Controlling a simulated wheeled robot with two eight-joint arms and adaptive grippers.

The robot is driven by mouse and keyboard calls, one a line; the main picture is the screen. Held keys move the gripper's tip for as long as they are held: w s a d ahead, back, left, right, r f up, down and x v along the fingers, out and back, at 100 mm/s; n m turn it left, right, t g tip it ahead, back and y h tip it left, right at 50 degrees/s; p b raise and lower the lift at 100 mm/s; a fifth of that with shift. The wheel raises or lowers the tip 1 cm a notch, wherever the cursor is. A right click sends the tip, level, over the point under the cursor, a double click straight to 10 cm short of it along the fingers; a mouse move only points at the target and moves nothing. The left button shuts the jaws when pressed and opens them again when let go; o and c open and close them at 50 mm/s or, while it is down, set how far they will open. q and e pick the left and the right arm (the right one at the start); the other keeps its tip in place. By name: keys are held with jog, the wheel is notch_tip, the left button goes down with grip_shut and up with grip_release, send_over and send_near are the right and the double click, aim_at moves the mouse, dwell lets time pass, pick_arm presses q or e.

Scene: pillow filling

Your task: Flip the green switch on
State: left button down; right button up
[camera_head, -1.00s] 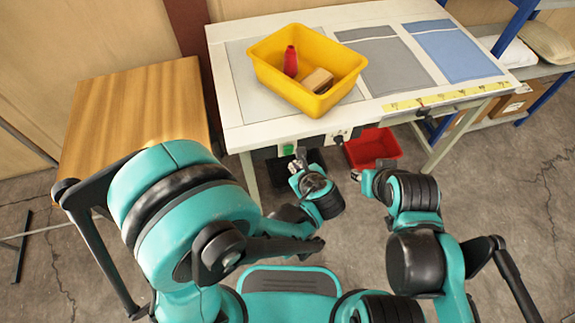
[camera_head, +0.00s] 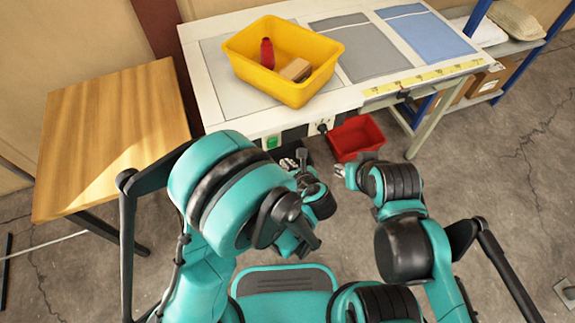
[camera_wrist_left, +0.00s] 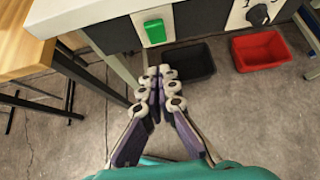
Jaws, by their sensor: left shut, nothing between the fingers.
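The green switch (camera_head: 272,142) is set in a white plate on the front of the worktable, near its left end. In the left wrist view the green switch (camera_wrist_left: 155,32) shows unobstructed, above the fingertips. I cannot tell its on or off position. My left gripper (camera_head: 299,160) is in front of the table, a little right of and below the switch in the head view. Its fingers (camera_wrist_left: 159,76) are shut, with nothing between them, and appear apart from the switch. My right gripper (camera_head: 340,171) is small, in front of the red bin; its opening is unclear.
A black knob (camera_wrist_left: 258,15) on a white plate is right of the switch. A black bin (camera_wrist_left: 186,63) and a red bin (camera_head: 355,138) stand below. A yellow crate (camera_head: 290,93) holding a red item and a brown block sits on the worktable (camera_head: 207,72). A wooden table (camera_head: 110,120) stands left.

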aim_at(274, 144)
pick_arm(q)
jog(key=w+f, duration=0.1)
jog(key=w, duration=0.1)
jog(key=w+a+f+b, duration=0.1)
jog(key=w, duration=0.2)
jog(key=w+a+f, duration=0.1)
jog(key=w, duration=0.1)
jog(key=shift+w+a+b, duration=0.25)
jog(key=shift+w+b, duration=0.05)
jog(key=shift+b, duration=0.1)
jog(key=shift+w+a, duration=0.1)
jog(key=shift+w, duration=0.3)
jog(key=shift+r, duration=0.1)
